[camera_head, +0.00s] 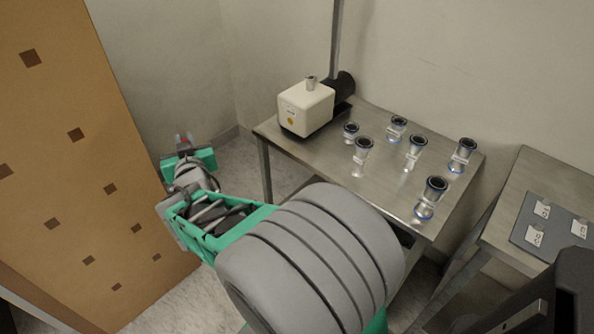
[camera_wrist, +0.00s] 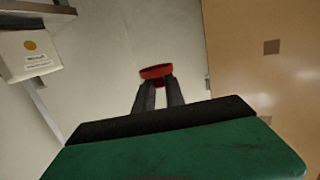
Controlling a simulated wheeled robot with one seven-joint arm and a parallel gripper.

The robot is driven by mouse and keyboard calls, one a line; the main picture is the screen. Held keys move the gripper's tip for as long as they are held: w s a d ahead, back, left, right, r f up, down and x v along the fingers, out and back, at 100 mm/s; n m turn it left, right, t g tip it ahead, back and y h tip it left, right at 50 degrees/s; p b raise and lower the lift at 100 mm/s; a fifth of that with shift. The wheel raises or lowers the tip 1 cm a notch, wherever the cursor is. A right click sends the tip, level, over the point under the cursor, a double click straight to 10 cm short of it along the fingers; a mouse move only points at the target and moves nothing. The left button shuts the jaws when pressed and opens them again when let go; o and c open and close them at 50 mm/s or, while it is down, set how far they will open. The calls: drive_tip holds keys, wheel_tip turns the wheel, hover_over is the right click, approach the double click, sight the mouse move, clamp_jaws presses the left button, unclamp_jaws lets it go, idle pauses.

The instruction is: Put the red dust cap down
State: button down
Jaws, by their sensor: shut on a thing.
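The red dust cap (camera_wrist: 156,72) is held at the tips of my gripper (camera_wrist: 158,84) in the wrist view, with the two dark fingers close together behind it. In the head view my gripper (camera_head: 184,143) is at the left, apart from the steel table and to its left, with a small bit of red at its tip. The cap is in the air over the floor, and nothing is seen touching it except my fingers.
A steel table (camera_head: 385,193) holds a white pump box (camera_head: 306,108) with a black end, and several clear glass fittings with dark rims. A brown panel (camera_head: 90,170) stands close left of my arm. A second table (camera_head: 560,175) at right bears a grey mat (camera_head: 560,240) with labelled tags.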

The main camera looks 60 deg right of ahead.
drive_tip(key=s+d+f+m+g+h+b, duration=0.25)
drive_tip(key=s+d+b, duration=0.2)
drive_tip(key=d, duration=0.35)
drive_tip(key=s+d+f+m+g+h+b, duration=0.2)
drive_tip(key=s+d+m+g+h+b, duration=0.15)
drive_tip(key=s+d, duration=0.3)
drive_tip(key=m+g+h+b, duration=0.1)
drive_tip(key=m+g+b, duration=0.4)
drive_tip(key=g+b, duration=0.3)
hover_over(330, 156)
drive_tip(key=shift+t, duration=0.4)
wheel_tip(330, 156, down, 10)
drive_tip(key=shift+a+r+b, duration=0.1)
drive_tip(key=shift+a+b, duration=0.05)
drive_tip(key=shift+b, duration=0.25)
wheel_tip(330, 156, down, 3)
drive_tip(key=shift+f+b, duration=0.1)
drive_tip(key=shift+b, duration=0.5)
